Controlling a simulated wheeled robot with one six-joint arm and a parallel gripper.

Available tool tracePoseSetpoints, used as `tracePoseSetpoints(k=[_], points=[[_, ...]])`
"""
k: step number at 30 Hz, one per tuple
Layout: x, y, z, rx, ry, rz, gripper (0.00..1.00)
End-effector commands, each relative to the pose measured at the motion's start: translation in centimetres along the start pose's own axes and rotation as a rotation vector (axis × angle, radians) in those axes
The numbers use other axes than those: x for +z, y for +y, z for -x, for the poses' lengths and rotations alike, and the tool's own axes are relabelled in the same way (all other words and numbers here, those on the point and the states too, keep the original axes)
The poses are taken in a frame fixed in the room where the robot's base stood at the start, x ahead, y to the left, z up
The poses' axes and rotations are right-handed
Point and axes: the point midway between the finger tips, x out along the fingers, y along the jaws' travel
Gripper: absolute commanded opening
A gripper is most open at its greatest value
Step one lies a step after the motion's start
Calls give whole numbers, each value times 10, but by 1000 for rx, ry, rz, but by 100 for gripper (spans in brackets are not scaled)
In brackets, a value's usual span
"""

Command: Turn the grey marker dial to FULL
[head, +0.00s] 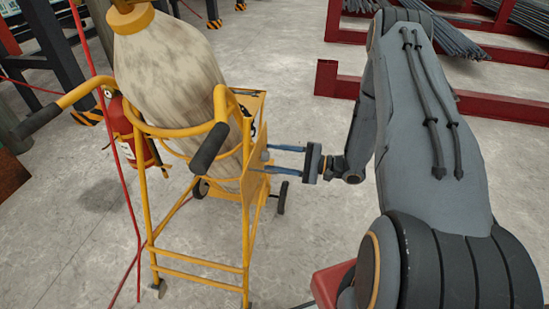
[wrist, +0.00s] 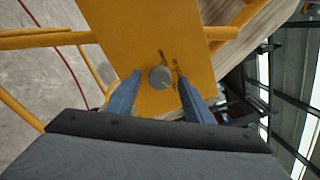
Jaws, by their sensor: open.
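The grey marker dial (wrist: 160,77) is a small round knob on a yellow panel (wrist: 140,42) in the wrist view. Dark markings sit on the panel beside the dial, too small to read. My gripper (wrist: 158,90) is open, with one blue-grey finger on each side of the dial. Whether the fingers touch it, I cannot tell. In the head view my gripper (head: 268,159) reaches left to the side of the yellow cart (head: 200,275). The dial cannot be made out in the head view.
The cart carries a large stained sack or cylinder (head: 165,65) and has black-gripped handles (head: 210,148). A red extinguisher (head: 135,130) hangs on its left. Red racks with rebar (head: 440,100) stand behind right. Concrete floor between is clear.

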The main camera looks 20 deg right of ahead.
Motion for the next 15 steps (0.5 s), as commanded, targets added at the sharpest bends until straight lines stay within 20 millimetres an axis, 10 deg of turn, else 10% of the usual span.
tracePoseSetpoints(k=[15], points=[[-1,0,71,-2,3,0,47]])
